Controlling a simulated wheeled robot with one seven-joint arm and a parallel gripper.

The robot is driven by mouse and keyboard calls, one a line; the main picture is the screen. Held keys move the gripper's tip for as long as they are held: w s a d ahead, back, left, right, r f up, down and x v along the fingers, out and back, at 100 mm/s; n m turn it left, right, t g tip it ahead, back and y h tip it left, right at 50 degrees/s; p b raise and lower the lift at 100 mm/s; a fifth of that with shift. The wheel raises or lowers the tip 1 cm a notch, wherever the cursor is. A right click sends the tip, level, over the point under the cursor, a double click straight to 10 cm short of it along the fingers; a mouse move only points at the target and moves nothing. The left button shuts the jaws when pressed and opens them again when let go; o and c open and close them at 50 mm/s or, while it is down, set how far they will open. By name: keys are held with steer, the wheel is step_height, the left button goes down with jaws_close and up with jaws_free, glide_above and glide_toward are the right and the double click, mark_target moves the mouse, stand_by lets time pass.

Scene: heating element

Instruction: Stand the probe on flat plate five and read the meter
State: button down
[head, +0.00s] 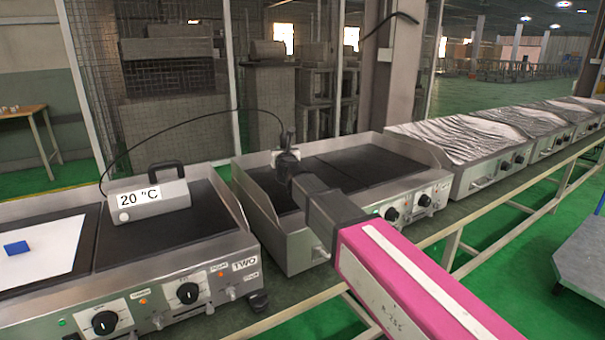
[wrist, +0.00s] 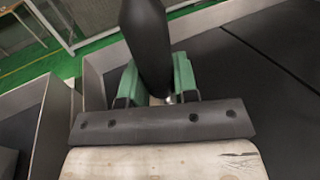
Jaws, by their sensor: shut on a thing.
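The meter (head: 150,198) is a grey box with a black handle, standing on the griddle marked TWO (head: 215,275). Its display reads 20 °C. A thin black cable arcs from it to the probe (head: 291,136). My gripper (head: 286,157) is shut on the probe, over the left side of the middle griddle (head: 278,238). In the wrist view, the probe's black handle (wrist: 145,35) stands between the green fingers (wrist: 157,88). The probe's lower end is hidden, so I cannot tell whether it touches the plate. No plate number five is legible.
A white sheet with a blue block (head: 17,248) lies on the near-left plate. Griddles under crumpled foil (head: 465,140) stand farther right along the bench. Raised metal walls edge the middle griddle. Its right-hand plate (head: 365,160) is bare. A blue-grey cart (head: 585,255) stands at the right.

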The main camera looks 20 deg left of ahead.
steer(key=w+d+f, duration=0.1)
steer(key=w, duration=0.1)
steer(key=w+d+f, duration=0.3)
steer(key=w+d, duration=0.1)
steer(key=shift+w+f, duration=0.1)
steer(key=shift+f, duration=2.3)
steer(key=c, duration=0.9)
jaws_free()
steer(key=shift+f, duration=0.1)
steer(key=v, duration=1.2)
